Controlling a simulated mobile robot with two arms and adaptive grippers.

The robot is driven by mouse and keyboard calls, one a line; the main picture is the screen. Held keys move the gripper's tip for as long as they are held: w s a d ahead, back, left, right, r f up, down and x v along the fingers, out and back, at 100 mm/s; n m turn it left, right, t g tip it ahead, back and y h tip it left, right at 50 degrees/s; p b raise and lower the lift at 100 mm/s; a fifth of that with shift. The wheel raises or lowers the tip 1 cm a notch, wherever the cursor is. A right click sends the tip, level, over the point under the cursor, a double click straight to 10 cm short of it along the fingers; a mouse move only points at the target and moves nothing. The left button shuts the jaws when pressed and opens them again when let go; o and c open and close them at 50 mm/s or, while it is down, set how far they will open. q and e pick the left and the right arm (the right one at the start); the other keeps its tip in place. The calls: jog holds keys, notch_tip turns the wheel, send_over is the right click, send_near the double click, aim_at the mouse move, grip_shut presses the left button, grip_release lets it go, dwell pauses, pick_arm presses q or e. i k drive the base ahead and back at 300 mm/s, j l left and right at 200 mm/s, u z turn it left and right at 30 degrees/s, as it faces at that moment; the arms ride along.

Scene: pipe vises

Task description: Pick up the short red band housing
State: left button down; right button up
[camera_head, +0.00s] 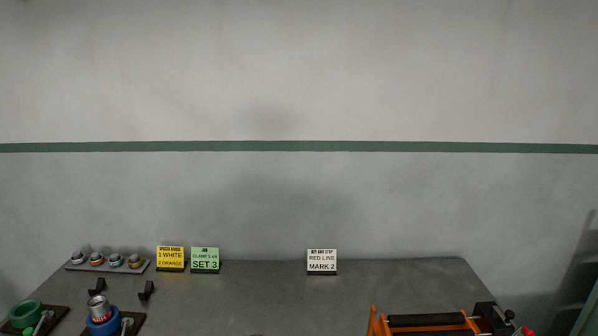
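A short silver cylinder (98,306) with a red band stands upright in a blue ring-shaped holder (103,326) at the lower left of the table. Its lower part is hidden by the holder. Several small silver cylinders with coloured bands stand in a row on a grey rack (73,267) at the table's back left. They are too small to tell all the band colours; orange and teal show. Neither my left nor my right gripper is in view.
A green ring holder (25,313) is at the far left. Two small black brackets (147,290) stand nearby. Yellow (170,257), green (205,259) and white (322,261) signs stand along the back. An orange-and-black frame (428,321) is front right. The middle of the grey table (270,298) is clear.

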aim_at(100, 311)
jog(key=u, duration=1.3)
jog(key=i+j+z, duration=0.1)
jog(key=i+j, duration=0.5)
